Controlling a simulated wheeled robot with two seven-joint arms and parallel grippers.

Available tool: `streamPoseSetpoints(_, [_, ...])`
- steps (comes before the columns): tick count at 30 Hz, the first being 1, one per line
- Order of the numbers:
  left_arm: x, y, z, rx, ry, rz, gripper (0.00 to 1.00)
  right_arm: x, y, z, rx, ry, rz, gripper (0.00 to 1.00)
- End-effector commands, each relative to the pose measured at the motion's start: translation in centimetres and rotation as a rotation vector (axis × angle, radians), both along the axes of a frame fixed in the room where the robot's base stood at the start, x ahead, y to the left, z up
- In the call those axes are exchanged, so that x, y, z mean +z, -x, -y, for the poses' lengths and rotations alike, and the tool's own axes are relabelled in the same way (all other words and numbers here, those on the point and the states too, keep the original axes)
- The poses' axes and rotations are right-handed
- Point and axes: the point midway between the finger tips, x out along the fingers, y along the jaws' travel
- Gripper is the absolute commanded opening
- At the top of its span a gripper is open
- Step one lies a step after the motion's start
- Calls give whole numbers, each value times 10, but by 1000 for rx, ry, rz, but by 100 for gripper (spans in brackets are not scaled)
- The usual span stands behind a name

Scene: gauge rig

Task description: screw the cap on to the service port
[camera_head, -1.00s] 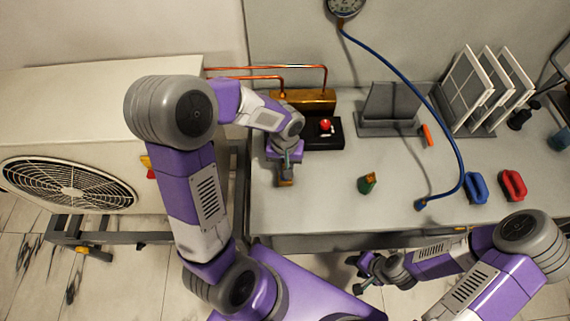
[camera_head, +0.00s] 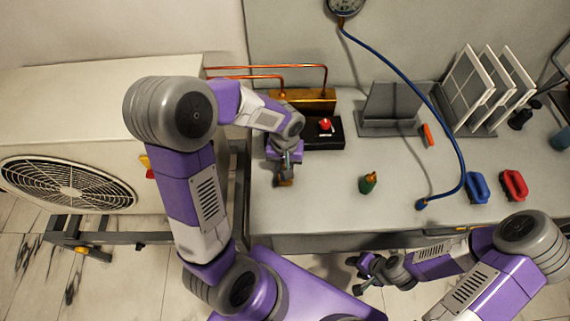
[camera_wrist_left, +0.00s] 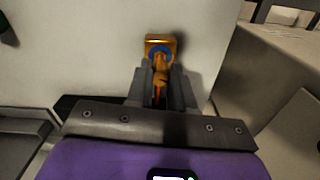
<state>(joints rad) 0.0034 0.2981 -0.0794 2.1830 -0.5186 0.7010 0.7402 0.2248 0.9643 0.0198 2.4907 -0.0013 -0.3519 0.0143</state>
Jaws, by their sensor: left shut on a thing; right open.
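My left gripper (camera_head: 287,170) points down over the left part of the bench and also shows in the left wrist view (camera_wrist_left: 160,82). Its fingers are shut on a small brass-orange piece (camera_wrist_left: 161,66). Beyond the fingertips are a blue ring and a squarish gold end. In the head view the brown tip of this piece (camera_head: 285,183) shows below the fingers. I cannot tell whether it is the cap or the port, or whether it touches the bench. A green piece with an orange-brass top (camera_head: 368,183) stands apart to the right. My right gripper (camera_head: 364,274) is open, off the bench's front edge.
A gold block (camera_head: 318,99) with copper pipes and a black box with a red knob (camera_head: 325,125) stand behind my left gripper. A blue hose (camera_head: 423,95) crosses the right side. A blue handle (camera_head: 478,187) and a red handle (camera_head: 514,184) lie right. The bench's front middle is clear.

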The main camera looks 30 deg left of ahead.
Motion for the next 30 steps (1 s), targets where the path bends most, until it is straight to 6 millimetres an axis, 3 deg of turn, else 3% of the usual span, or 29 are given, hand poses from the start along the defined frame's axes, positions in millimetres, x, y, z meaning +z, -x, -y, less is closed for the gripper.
streamPoseSetpoints(18, [-20, 0, 0, -1, 0, 0, 0, -18, 0, 0, 0, 0, 0, 50])
streamPoseSetpoints(30, [-21, 0, 0, -1, 0, 0, 0, -19, 0, 0, 0, 0, 0, 50])
